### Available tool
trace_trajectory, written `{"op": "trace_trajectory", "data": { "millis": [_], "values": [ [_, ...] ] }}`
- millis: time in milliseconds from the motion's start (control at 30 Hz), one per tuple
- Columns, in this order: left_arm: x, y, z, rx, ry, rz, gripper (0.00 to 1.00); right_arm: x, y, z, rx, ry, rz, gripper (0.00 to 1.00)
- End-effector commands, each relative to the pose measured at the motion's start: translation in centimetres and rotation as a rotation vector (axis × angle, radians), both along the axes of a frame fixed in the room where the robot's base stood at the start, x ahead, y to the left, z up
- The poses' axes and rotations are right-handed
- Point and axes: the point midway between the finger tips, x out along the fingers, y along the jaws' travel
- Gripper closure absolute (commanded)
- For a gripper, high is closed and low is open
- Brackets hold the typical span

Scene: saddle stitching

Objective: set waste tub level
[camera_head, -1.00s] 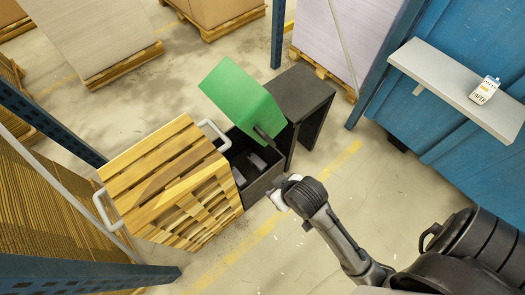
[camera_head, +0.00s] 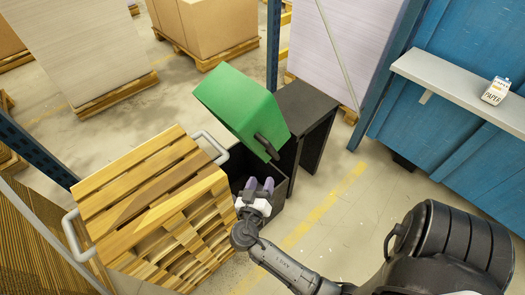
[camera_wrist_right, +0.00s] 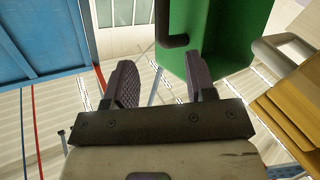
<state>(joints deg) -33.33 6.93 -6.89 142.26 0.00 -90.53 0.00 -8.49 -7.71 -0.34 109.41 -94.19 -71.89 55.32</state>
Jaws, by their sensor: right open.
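The waste tub (camera_head: 240,108) is a green, open-looking box with a black bar handle (camera_head: 267,146) on its lower right side. It sits tilted over a dark bin (camera_head: 279,190), beside a black stand (camera_head: 308,108). My right gripper (camera_head: 259,184) is open and empty just below the handle, apart from it in the picture. In the right wrist view the open fingers (camera_wrist_right: 163,82) point toward the green tub (camera_wrist_right: 232,40), with its dark handle (camera_wrist_right: 172,42) above and between them. My left gripper is not in view.
A stack of wooden pallets (camera_head: 160,205) with pale grey rails stands close to the left of the bin. A blue wall (camera_head: 440,140) with a grey shelf (camera_head: 445,80) is at the right. The floor between is clear.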

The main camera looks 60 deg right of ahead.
Motion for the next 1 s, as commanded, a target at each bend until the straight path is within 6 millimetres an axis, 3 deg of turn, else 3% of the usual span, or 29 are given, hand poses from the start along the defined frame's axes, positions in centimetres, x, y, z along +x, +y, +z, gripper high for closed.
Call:
{"op": "trace_trajectory", "data": {
  "millis": [133,367,1000],
  "values": [
    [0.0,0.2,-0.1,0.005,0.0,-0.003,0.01,0.3,0.1,0.1,0.035,-0.127,0.018,0.49],
    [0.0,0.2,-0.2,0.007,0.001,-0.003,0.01,0.6,-1.1,0.0,0.051,-0.184,0.017,0.49],
    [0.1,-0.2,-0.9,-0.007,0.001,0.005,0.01,3.7,-11.3,0.0,0.051,-0.18,0.017,0.49]
  ]
}}
